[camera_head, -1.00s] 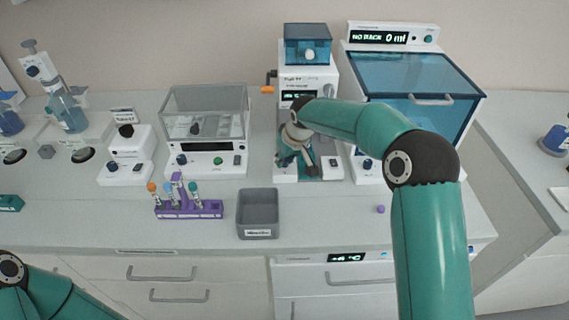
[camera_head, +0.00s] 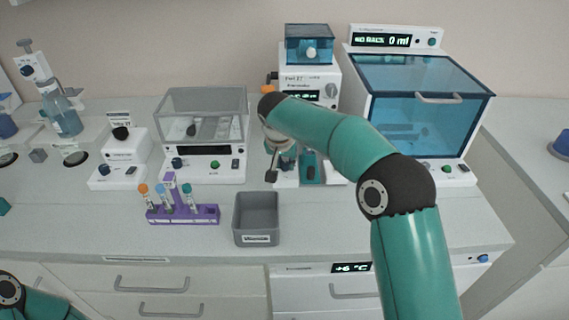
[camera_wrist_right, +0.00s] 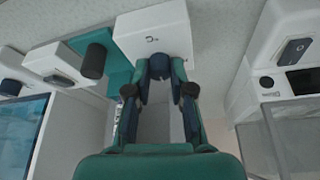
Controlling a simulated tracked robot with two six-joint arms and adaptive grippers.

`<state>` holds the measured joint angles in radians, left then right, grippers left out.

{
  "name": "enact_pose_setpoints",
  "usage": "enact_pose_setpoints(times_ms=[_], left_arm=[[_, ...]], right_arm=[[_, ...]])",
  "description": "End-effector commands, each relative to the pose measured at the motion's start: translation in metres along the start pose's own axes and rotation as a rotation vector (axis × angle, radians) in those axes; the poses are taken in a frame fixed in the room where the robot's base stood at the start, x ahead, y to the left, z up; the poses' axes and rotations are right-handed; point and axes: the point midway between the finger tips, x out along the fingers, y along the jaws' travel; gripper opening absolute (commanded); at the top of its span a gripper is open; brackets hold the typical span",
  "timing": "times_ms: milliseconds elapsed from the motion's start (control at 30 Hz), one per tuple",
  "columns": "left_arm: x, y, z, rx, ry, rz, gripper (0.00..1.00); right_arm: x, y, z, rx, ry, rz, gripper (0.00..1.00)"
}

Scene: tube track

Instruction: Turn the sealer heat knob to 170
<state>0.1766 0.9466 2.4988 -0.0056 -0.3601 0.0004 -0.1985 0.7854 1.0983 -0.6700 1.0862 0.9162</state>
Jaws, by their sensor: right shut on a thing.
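The sealer (camera_head: 309,85) is the tall white machine at the back centre in the head view, with a blue top box, a small lit display and a grey dial (camera_head: 331,90) on its upper front. My right gripper (camera_wrist_right: 160,70) is shut on a small dark blue knob (camera_wrist_right: 160,60) on a white block of the sealer's base in the wrist view. The knob's scale and any setting are too small to read. In the head view my right gripper (camera_head: 281,165) is at the base's left side, where the arm and fingers hide the knob. My left gripper is out of view.
A clear-lidded device (camera_head: 202,115) stands left of the sealer, and a blue-windowed cabinet (camera_head: 425,95) stands right. A dark upright cylinder (camera_wrist_right: 93,60) stands beside the held knob. A grey bin (camera_head: 256,219) and purple tube rack (camera_head: 183,214) are in front.

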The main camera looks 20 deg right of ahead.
Motion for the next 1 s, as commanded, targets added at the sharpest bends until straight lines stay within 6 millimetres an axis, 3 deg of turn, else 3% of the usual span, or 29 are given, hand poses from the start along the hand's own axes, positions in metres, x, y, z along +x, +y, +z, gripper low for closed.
enact_pose_setpoints(times_ms=[533, 567, 700, 1000], left_arm=[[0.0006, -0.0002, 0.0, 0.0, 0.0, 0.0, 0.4], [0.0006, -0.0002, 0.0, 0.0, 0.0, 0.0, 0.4], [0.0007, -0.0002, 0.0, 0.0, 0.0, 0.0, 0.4], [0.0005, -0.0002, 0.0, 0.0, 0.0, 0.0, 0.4]], right_arm=[[-0.0012, -0.0014, -0.0007, 0.031, 0.002, 0.008, 0.0], [-0.0012, -0.0014, -0.0007, 0.03, 0.002, 0.008, 0.24], [-0.001, -0.0014, -0.0005, 0.03, 0.002, 0.009, 0.47], [-0.0009, -0.0011, 0.0, 0.029, 0.0, 0.01, 0.47]])
